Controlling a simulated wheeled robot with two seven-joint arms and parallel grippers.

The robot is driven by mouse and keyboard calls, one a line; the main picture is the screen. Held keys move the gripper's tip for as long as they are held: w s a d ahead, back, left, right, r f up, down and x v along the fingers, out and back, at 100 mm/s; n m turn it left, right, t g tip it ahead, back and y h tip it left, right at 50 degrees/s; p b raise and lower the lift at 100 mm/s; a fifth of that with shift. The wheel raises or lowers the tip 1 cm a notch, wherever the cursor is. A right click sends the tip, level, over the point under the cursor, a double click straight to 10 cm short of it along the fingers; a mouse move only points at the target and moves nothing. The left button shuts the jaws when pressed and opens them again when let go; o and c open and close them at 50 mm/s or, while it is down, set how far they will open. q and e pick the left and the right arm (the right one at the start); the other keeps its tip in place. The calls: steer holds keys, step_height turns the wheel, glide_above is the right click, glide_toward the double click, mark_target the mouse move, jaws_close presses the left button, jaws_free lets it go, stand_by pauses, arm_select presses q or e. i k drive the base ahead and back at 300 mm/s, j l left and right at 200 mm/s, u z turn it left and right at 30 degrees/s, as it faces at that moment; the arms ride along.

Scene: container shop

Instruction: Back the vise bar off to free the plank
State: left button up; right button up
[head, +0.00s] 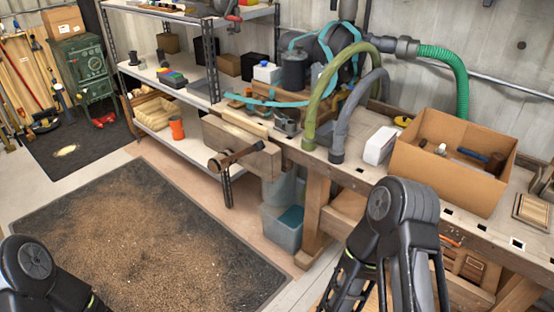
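The wooden vise (262,164) sits at the left end of the workbench, with a thick wooden front jaw. The vise bar (237,155) is a dark handle across the front of the jaw, slanting up to the right, with a round knob at its lower left end. A pale plank (240,124) shows at the top of the jaw; how tightly it is held cannot be told. Only dark links of my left arm show at the lower left corner and of my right arm at the lower right. Both grippers are out of sight, and neither arm touches the vise.
The workbench (352,178) carries a cardboard box (450,160), a white box (381,145) and thick hoses (335,95). A grey bin (282,228) stands under the bench. Metal shelving (170,75) is behind the vise. A dusty mat (140,235) covers open floor before it.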

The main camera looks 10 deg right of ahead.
mark_target(224, 159)
steer(key=i+z, duration=0.5)
steer(key=z, duration=0.2)
steer(key=i+j+z, duration=0.15)
steer(key=z, duration=0.2)
steer(key=i, duration=0.05)
